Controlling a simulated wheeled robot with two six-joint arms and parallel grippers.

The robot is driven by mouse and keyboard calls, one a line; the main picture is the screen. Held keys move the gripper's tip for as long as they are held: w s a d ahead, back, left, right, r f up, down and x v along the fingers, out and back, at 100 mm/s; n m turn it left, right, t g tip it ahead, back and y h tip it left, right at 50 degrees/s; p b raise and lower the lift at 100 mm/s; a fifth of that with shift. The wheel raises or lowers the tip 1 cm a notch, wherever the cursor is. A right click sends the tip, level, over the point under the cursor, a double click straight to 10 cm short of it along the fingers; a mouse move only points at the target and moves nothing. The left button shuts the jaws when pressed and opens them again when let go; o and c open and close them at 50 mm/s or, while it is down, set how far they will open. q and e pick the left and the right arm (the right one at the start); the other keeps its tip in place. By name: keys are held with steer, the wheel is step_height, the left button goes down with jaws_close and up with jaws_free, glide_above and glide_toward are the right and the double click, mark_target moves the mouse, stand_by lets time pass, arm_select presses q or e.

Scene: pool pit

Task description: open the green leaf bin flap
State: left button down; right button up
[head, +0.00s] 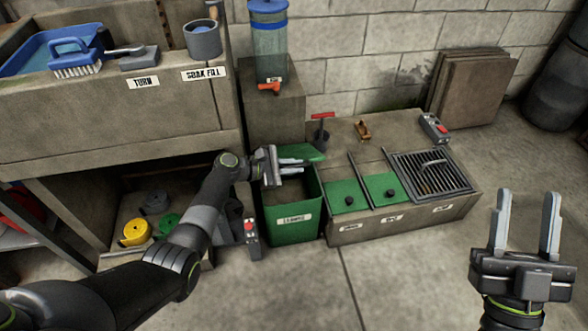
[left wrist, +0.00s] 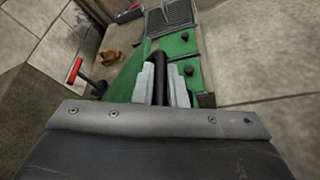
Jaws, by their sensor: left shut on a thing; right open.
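The green leaf bin (head: 292,229) stands on the floor left of a low concrete block, with a pale label on its front. Its green flap (head: 306,153) shows at the top rear, partly behind my left gripper (head: 298,166), and the bin's top looks open below it. In the left wrist view, the left fingers (left wrist: 165,83) are shut on a dark bar (left wrist: 188,73), which looks like the flap's handle. Green flap surface (left wrist: 128,78) shows beside the fingers. The exact grip is partly hidden. My right gripper (head: 525,208) is open and empty at the right, far from the bin.
The low block carries green lids (head: 346,196) with black knobs, a metal grate (head: 432,175) and a red-handled tool (head: 321,130). A concrete sink (head: 120,110) is at left. A control box (head: 251,232) stands beside the bin. The front floor is clear.

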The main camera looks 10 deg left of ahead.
arm_select(q)
steer(key=shift+w+a+r, duration=0.1)
steer(key=shift+w+r, duration=0.25)
steer(key=shift+r, duration=0.1)
arm_select(e)
steer(key=shift+w+d+f+m+g+h, duration=0.2)
steer(key=shift+w+f+m+g+h, duration=0.1)
steer(key=shift+w+f+g, duration=0.25)
steer(key=shift+w+d+f+m+g+h, duration=0.25)
steer(key=shift+f+m+g+h, duration=0.1)
steer(key=shift+f, duration=0.25)
arm_select(q)
steer(key=c, duration=1.5)
jaws_free()
arm_select(e)
steer(key=shift+w+f, duration=0.1)
